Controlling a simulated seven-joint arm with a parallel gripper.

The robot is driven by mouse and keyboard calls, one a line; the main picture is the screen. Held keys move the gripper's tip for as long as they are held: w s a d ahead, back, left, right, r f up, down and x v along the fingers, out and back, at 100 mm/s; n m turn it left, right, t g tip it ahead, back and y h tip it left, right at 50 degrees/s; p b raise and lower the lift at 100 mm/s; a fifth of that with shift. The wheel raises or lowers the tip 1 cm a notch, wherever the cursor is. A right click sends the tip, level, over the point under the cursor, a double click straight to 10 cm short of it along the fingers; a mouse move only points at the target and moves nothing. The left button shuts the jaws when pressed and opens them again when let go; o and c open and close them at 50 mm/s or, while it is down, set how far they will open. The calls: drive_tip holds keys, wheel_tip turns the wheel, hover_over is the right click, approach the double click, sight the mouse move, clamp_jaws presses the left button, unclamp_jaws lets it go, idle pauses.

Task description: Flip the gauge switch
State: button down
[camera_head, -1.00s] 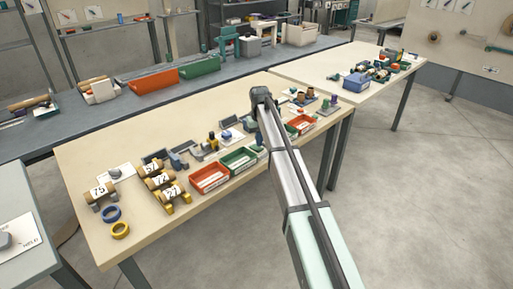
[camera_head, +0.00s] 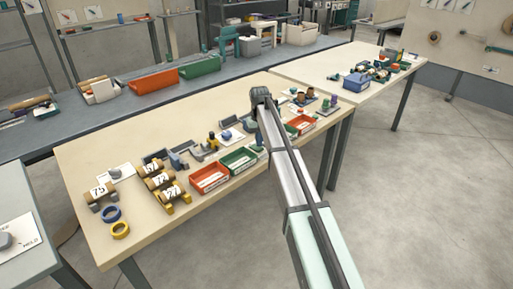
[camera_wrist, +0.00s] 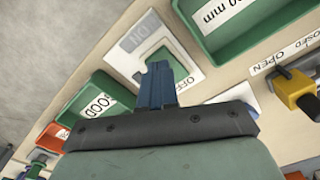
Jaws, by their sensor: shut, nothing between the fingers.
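A green switch (camera_wrist: 178,63) sits on a white plate (camera_wrist: 128,62) marked ON in the wrist view. No gauge label is readable on it. My gripper (camera_wrist: 158,68) is shut and empty, its blue fingers together in front of the switch. The fingertips overlap the switch's lower left part in the picture. I cannot tell whether they touch it. Part of the switch and the lower plate are hidden behind the fingers and gripper body. In the head view my arm reaches over the middle of the pale table (camera_head: 101,239), and the switch cannot be made out.
In the wrist view, a green GOOD tray (camera_wrist: 98,98) lies left of the plate and another green tray (camera_wrist: 235,25) upper right. A yellow handle (camera_wrist: 292,88) marked OPEN is at right. In the head view a red tray (camera_head: 208,179) and numbered rolls (camera_head: 165,181) stand left.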

drive_tip(key=shift+f, duration=0.85)
idle(0.6)
drive_tip(key=shift+r, duration=3.55)
